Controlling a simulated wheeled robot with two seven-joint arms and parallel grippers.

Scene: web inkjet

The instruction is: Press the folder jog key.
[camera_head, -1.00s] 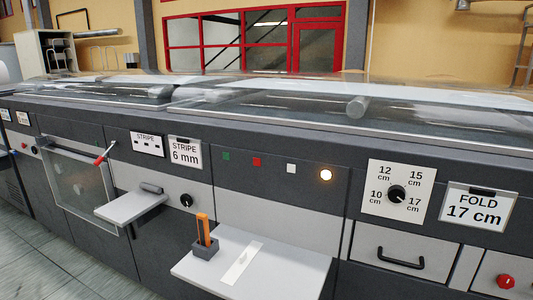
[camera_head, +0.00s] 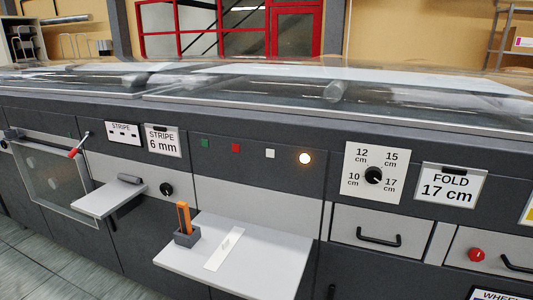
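A dark panel on the machine front carries a row of small square keys: a green key (camera_head: 205,144), a red key (camera_head: 236,148) and a white key (camera_head: 270,154). A round lamp (camera_head: 305,158) glows warm white to their right. None of these carries a readable label, so I cannot tell which is the folder jog key. To the right are a fold dial (camera_head: 373,175) marked 10, 12, 15 and 17 cm, its pointer seemingly towards 17, and a sign "FOLD 17 cm" (camera_head: 450,186). Neither of my grippers is in view.
A light shelf (camera_head: 265,262) juts out below the keys, with orange sticks (camera_head: 184,217) in a grey holder and a pale strip (camera_head: 224,248). A smaller shelf (camera_head: 98,203) and black knob (camera_head: 167,189) are left. A handled drawer (camera_head: 345,222) and red button (camera_head: 477,254) are right.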

